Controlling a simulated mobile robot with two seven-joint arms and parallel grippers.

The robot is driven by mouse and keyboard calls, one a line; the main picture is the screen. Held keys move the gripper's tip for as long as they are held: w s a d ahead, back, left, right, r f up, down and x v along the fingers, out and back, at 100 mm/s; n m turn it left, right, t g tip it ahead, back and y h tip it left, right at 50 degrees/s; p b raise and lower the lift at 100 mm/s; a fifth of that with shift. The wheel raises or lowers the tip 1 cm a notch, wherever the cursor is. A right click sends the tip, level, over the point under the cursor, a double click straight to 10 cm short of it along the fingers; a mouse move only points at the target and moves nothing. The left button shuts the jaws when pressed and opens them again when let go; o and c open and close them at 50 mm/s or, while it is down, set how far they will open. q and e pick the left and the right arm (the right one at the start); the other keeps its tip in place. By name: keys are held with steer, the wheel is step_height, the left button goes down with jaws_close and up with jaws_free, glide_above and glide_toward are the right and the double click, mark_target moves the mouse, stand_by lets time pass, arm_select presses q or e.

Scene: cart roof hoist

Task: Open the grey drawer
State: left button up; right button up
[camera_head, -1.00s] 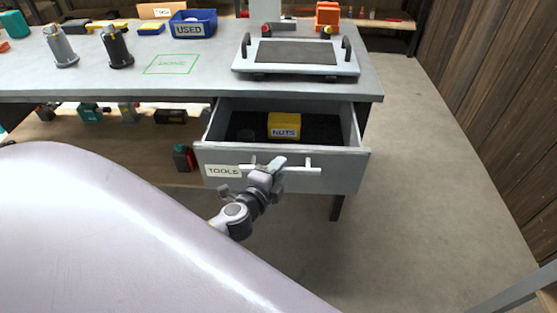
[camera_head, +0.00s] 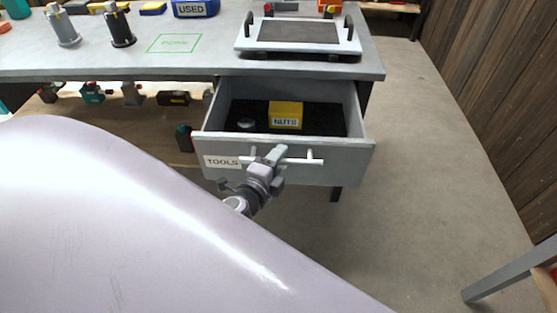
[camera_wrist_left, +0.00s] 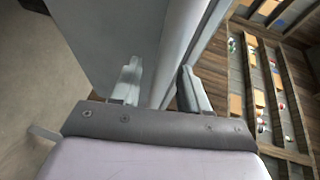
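The grey drawer (camera_head: 335,172) is under the right end of the workbench and stands well open, with a "TOOLS" label on its front. Its pale bar handle (camera_head: 304,160) runs across the front. My left gripper (camera_head: 268,158) is at the handle's left part, with its fingers around the bar. In the left wrist view the fingers (camera_wrist_left: 160,86) stand on either side of a pale bar, apparently closed on it. Inside the drawer are a yellow "NUTS" box (camera_head: 286,114) and a small round grey piece (camera_head: 246,123). My right gripper is not in view.
The workbench (camera_head: 215,58) carries a white tray-like plate with black handles (camera_head: 298,36), a blue "USED" bin (camera_head: 196,8) and two spindle-like parts (camera_head: 119,26). Several tools lie on the lower shelf (camera_head: 60,128). The floor to the right (camera_head: 430,170) is clear.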

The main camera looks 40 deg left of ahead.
arm_select(q)
steer(key=v, duration=0.7)
stand_by(0.5)
steer(key=shift+s, duration=0.1)
steer(key=s+d+f+n+g+h, duration=0.5)
steer(key=s+d+f+n, duration=0.3)
steer(key=n, duration=0.4)
step_height(320, 180, up, 9)
steer(key=s+n+p, duration=0.1)
steer(key=s+p, duration=0.1)
steer(key=p, duration=0.9)
steer(key=shift+a+p, duration=0.2)
steer(key=shift+p, duration=0.2)
